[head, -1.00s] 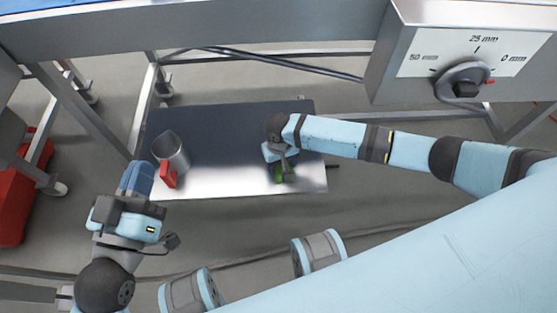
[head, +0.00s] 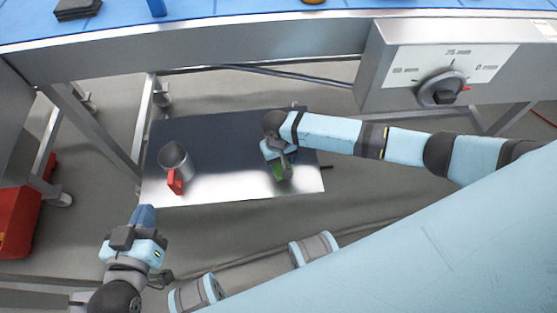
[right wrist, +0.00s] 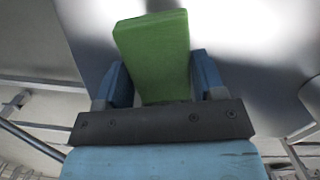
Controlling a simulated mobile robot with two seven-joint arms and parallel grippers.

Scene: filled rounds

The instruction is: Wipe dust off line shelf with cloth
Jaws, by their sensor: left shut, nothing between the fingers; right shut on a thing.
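The line shelf (head: 225,137) is a low metal plate under the conveyor, dark at the back and shiny along its front. My right gripper (right wrist: 155,85) is shut on a green cloth (right wrist: 155,50), which looks like a folded block in the right wrist view. In the head view the cloth (head: 283,171) is at the right front part of the shelf, partly hidden by my wrist; whether it touches the surface I cannot tell. My left gripper (head: 143,216) is shut and empty, in front of the shelf's left front corner. I cannot make out separate dust.
A metal scoop or jug (head: 176,160) with a red handle stands on the shelf's left part. A blue conveyor (head: 260,22) and a dial box (head: 440,75) are above and behind. Metal legs (head: 148,120) flank the shelf's left side. The shelf's middle is clear.

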